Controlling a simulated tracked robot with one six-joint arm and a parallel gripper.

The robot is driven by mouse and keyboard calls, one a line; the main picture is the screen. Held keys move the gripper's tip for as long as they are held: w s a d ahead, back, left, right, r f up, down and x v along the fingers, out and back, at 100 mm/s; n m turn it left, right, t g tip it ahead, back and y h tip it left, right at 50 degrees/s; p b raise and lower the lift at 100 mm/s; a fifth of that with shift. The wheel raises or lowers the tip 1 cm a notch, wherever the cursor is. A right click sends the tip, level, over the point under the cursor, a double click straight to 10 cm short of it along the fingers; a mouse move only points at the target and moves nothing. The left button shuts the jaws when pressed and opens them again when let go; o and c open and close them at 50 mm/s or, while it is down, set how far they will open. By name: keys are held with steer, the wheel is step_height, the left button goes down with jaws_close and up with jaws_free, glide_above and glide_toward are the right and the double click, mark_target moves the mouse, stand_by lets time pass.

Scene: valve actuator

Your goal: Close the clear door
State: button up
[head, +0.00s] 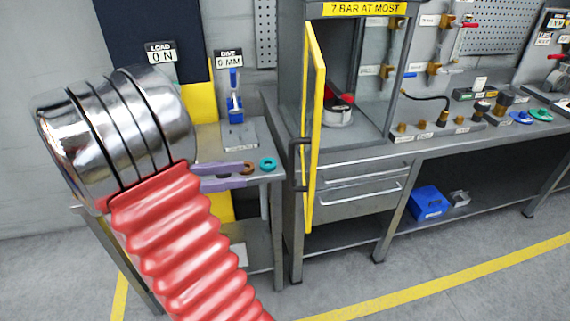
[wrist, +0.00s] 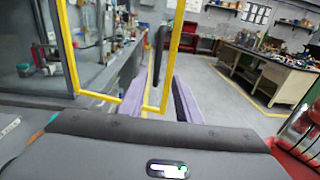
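The clear door (head: 316,130) has a yellow frame and stands open, swung out from the cabinet (head: 375,75) and seen nearly edge-on in the head view. Its dark bar handle (head: 297,166) is on the left face. The door's yellow frame also shows in the wrist view (wrist: 70,50), with the handle (wrist: 159,48) upright near its right edge. My gripper (head: 243,175) has two purple fingers, spread apart and empty, left of the handle with a visible gap. In the wrist view my gripper (wrist: 158,85) points toward the handle, which appears between the fingers.
Inside the cabinet is a round metal part with red on it (head: 338,112). A side table (head: 240,140) below my gripper carries a brown ring (head: 249,168) and a teal ring (head: 268,164). The workbench (head: 450,140) with fittings runs right. The floor ahead is clear.

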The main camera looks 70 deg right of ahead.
steer(key=shift+d+r, duration=0.15)
steer(key=shift+d, duration=0.1)
glide_above(292, 184)
steer(key=shift+w+d, duration=0.1)
steer(key=shift+d, duration=0.25)
stand_by(0.6)
steer(key=shift+c, duration=0.3)
jaws_close()
